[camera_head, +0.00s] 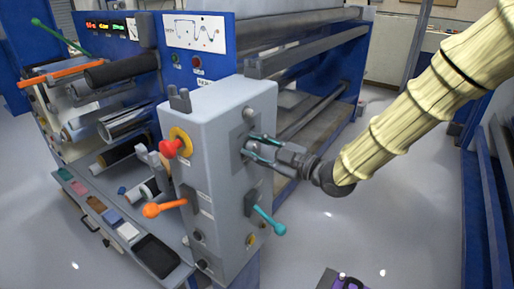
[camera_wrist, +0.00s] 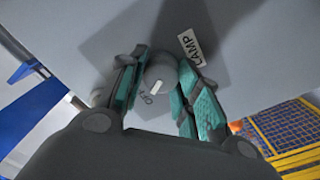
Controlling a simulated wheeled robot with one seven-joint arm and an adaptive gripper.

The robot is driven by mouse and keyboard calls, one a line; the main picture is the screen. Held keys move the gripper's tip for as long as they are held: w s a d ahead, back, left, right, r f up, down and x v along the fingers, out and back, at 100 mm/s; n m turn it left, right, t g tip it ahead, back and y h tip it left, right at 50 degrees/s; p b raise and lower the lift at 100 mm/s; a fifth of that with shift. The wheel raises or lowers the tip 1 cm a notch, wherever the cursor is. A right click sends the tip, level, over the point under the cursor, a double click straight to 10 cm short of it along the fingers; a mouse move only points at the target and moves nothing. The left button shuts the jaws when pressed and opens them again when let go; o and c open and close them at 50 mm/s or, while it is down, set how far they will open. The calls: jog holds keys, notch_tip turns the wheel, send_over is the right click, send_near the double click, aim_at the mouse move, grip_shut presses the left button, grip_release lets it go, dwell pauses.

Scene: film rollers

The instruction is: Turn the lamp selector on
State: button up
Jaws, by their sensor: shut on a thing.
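The lamp selector (camera_wrist: 160,76) is a round grey knob with a white pointer mark on a dark plate. In the wrist view it sits between my fingers, with a "LAMP" label (camera_wrist: 191,47) at upper right and an "OFF" mark (camera_wrist: 153,97) beside the knob at lower left. The white mark points toward the lower left, near "OFF". My gripper (camera_wrist: 157,85) is shut on the knob, one teal-padded finger on each side. In the head view my gripper (camera_head: 251,148) reaches from the right to the side of the grey control box (camera_head: 205,125); the knob is hidden there.
Below my gripper, a teal-knobbed lever (camera_head: 270,222) sticks out of the same side. On the box's front are a red mushroom button (camera_head: 172,148) and an orange-knobbed lever (camera_head: 155,209). Rollers and blue frames stand behind.

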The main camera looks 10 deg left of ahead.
jog(key=shift+m, duration=0.5)
jog(key=m, duration=0.5)
jog(key=shift+w+r+m+p, duration=0.1)
jog(key=shift+m+p, duration=0.2)
jog(key=shift+p, duration=0.1)
jog(key=m+p, duration=0.1)
jog(key=m, duration=0.4)
jog(key=shift+d, duration=0.1)
jog(key=shift+m, duration=0.3)
jog(key=o, duration=1)
jog(key=v, duration=1.2)
